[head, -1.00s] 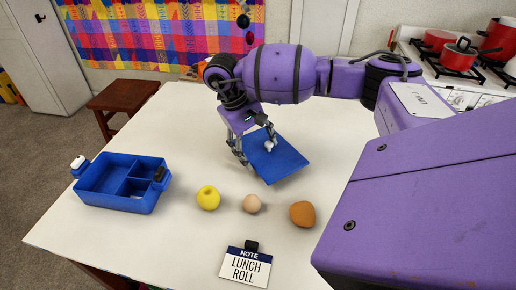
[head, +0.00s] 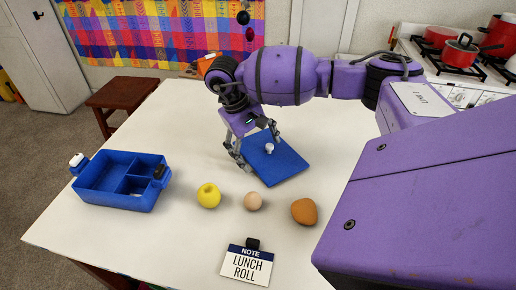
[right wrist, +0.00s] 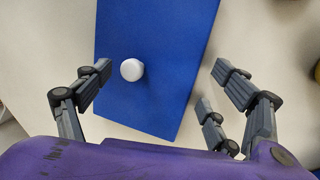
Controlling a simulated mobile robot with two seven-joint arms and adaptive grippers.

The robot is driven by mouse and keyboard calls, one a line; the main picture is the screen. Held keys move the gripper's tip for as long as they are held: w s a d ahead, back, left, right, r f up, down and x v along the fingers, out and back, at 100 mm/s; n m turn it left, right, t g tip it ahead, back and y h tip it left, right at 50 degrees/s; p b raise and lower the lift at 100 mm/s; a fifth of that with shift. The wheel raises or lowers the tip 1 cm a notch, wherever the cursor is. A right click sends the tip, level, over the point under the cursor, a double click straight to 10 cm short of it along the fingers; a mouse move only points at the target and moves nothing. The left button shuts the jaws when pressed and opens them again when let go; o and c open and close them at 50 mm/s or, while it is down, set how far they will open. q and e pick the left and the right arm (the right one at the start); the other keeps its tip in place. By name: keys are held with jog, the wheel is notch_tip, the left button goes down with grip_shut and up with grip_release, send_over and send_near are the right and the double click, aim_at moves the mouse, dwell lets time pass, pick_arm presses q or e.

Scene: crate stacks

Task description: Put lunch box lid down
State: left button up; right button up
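The blue lunch box lid (head: 283,167) lies on the white table, with a white knob (head: 269,148) on its top. It also shows in the right wrist view (right wrist: 165,95), with the knob (right wrist: 131,70) between the spread fingers. My right gripper (head: 256,147) is at the lid's left and far side. In the right wrist view my right gripper (right wrist: 160,85) is open, its fingers apart and clear of the knob. The blue lunch box (head: 121,200) stands open at the table's left, its compartments showing. My left gripper is not in view.
A yellow apple (head: 208,195), an egg (head: 253,201) and a brown roll (head: 304,211) lie in a row in front of the lid. A note card reading LUNCH ROLL (head: 246,265) stands at the front edge. The table between box and lid is clear.

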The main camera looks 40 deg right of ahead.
jog(key=shift+r, duration=0.15)
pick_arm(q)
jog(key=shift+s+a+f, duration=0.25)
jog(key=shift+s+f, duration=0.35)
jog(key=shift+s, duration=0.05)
pick_arm(e)
jog(key=v, duration=1.2)
jog(key=shift+r, duration=0.45)
jog(key=shift+s, duration=0.1)
